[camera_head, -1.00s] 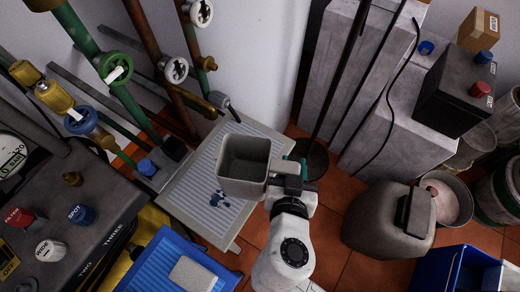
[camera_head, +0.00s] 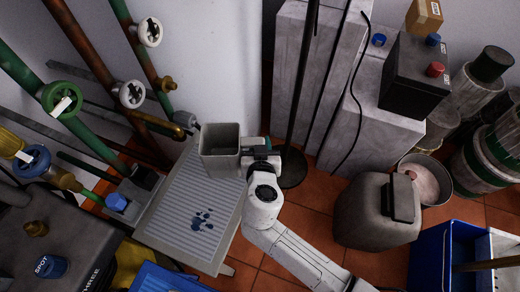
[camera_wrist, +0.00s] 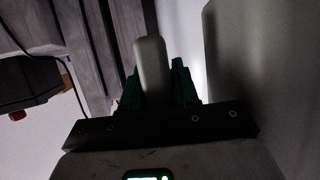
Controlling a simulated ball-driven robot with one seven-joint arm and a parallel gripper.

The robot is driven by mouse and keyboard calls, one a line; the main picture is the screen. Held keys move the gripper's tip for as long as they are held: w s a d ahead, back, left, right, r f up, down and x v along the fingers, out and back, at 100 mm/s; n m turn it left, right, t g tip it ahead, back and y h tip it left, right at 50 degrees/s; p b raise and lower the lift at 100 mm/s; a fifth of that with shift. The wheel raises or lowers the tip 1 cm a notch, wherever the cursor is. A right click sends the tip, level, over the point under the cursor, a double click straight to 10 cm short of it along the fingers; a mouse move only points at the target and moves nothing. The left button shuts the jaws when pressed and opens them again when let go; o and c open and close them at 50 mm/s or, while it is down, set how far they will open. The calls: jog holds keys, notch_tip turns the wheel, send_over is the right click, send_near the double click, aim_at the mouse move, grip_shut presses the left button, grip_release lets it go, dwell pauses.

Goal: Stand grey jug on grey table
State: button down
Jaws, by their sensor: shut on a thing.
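The grey jug (camera_head: 221,166) is a square, open-topped vessel, upright and empty-looking in the head view. It is at the back right end of the ribbed grey table (camera_head: 175,215); whether its base touches the table I cannot tell. My gripper (camera_head: 258,158) is on the jug's right side, shut on its handle. In the wrist view, the handle (camera_wrist: 152,70) sits between the green fingers of my gripper (camera_wrist: 160,90). The jug's body (camera_wrist: 255,65) fills the right side there.
Pipes with valves (camera_head: 130,94) stand at the left, a wall behind. A thin dark pole (camera_head: 300,100) stands close right of my gripper. A grey canister (camera_head: 375,215) and blue crate (camera_head: 430,260) are further right.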

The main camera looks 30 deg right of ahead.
jog(key=shift+w+f+b, duration=0.15)
jog(key=shift+f+b, duration=0.25)
jog(key=shift+f, duration=1.35)
jog(key=c, duration=0.8)
grip_release()
jog(key=shift+c, duration=0.2)
jog(key=shift+r, duration=0.25)
jog(key=p+v, duration=0.1)
jog(key=v, duration=1.1)
jog(key=shift+f, duration=0.15)
